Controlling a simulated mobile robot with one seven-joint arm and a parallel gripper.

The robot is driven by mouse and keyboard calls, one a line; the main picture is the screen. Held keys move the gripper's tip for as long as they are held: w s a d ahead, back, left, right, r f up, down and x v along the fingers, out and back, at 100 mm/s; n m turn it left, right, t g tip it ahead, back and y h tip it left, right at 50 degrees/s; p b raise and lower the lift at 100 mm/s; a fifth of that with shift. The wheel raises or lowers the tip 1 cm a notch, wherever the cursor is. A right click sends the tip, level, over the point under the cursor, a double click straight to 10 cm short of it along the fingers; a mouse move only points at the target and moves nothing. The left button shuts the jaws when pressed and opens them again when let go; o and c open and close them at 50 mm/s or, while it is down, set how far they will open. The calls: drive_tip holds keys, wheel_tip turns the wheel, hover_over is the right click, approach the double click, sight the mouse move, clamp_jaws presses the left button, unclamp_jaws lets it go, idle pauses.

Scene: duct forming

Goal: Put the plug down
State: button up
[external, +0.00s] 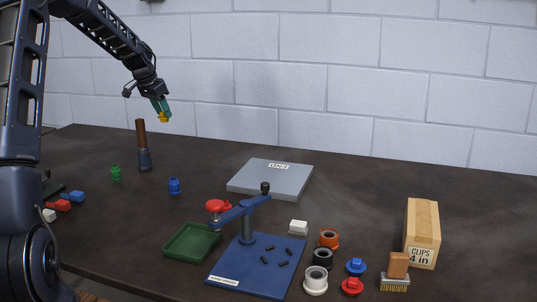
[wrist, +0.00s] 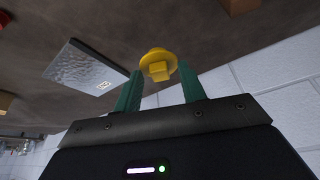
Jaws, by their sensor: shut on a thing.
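My gripper (external: 161,108) is shut on a yellow plug (external: 163,119) and holds it in the air, high above the back left of the dark table (external: 330,205). In the wrist view, the yellow plug (wrist: 158,62) sits between the tips of the two green fingers, its round flange facing away from the palm. A green plug (external: 116,173) and a blue plug (external: 174,186) stand on the table below. Another blue plug (external: 356,266) and a red plug (external: 352,286) are at the front right.
A wooden-handled tool (external: 143,150) stands upright below my gripper. A grey panel (external: 270,180), green tray (external: 192,242), blue fixture (external: 250,265), several rings (external: 328,238), a brush (external: 396,270) and a clips box (external: 422,232) occupy the table. The back right is clear.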

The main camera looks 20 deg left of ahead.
wheel_tip(320, 180, down, 20)
drive_tip(key=shift+r, duration=0.15)
idle(0.5)
drive_tip(key=o, duration=1)
drive_tip(key=shift+c, duration=0.2)
